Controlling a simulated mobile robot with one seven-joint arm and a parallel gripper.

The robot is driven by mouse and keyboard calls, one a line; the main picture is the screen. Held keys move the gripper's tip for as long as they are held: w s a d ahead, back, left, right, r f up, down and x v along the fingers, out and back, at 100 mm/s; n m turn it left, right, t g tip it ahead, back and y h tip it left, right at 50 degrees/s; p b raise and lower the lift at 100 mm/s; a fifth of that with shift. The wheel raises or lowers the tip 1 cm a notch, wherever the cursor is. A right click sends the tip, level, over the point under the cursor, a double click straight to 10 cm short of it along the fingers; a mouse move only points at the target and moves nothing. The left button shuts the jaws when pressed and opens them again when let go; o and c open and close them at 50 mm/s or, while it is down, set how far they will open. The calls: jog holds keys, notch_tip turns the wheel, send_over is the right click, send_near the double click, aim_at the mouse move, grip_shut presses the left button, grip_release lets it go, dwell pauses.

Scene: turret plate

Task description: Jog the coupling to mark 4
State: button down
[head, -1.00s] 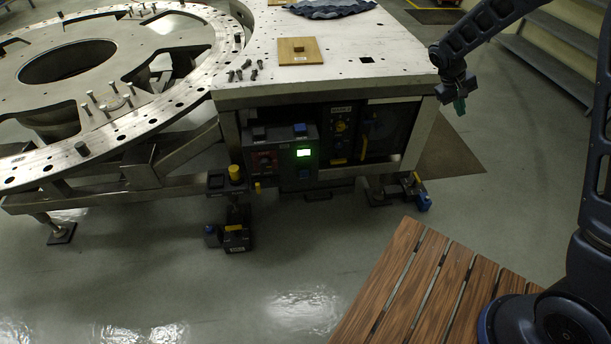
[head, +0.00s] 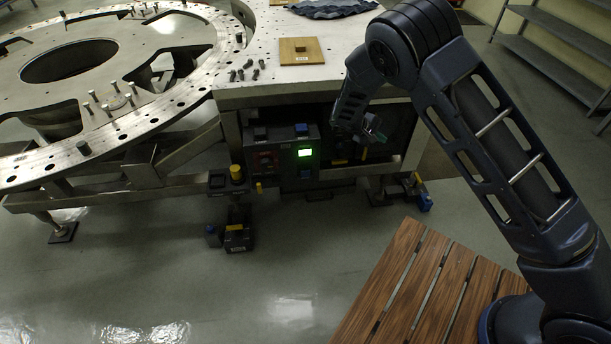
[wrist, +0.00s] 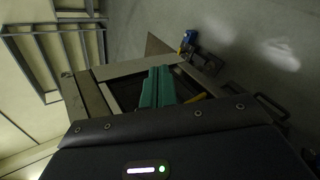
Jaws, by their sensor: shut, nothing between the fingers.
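The large round metal turret plate (head: 150,140) with its ring of holes and upright pins stands at the left in the head view. I cannot tell which part is the coupling, and no mark 4 is legible. A control box (head: 283,165) hangs on the front of the metal bench. My gripper (head: 376,137) is in front of the bench, right of this box. Its green fingers (wrist: 157,86) are together and empty in the wrist view.
The metal bench (head: 330,80) carries a wooden square plate (head: 300,51), loose bolts (head: 245,70) and a dark cloth (head: 332,8). Slatted wood (head: 400,295) lies in front; shelves (head: 555,55) stand far right.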

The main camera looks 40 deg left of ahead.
aim_at(305, 173)
jog(key=s+a+f+n+t+y, duration=0.3)
jog(key=s+a+f+n, duration=0.2)
jog(key=s+a+f, duration=0.3)
jog(key=s+a+f+n+t+y, duration=0.3)
jog(key=s+a+f, duration=0.5)
jog(key=s+f, duration=0.7)
notch_tip(305, 173, down, 2)
jog(key=shift+a+f+n+t+y, duration=0.1)
jog(key=shift+a+n+t+y, duration=0.25)
jog(key=shift+n+t, duration=0.5)
jog(key=w+a, duration=0.6)
jog(key=shift+w+a, duration=0.15)
dwell(1.0)
jog(key=shift+w+a, duration=0.15)
jog(key=shift+w, duration=0.05)
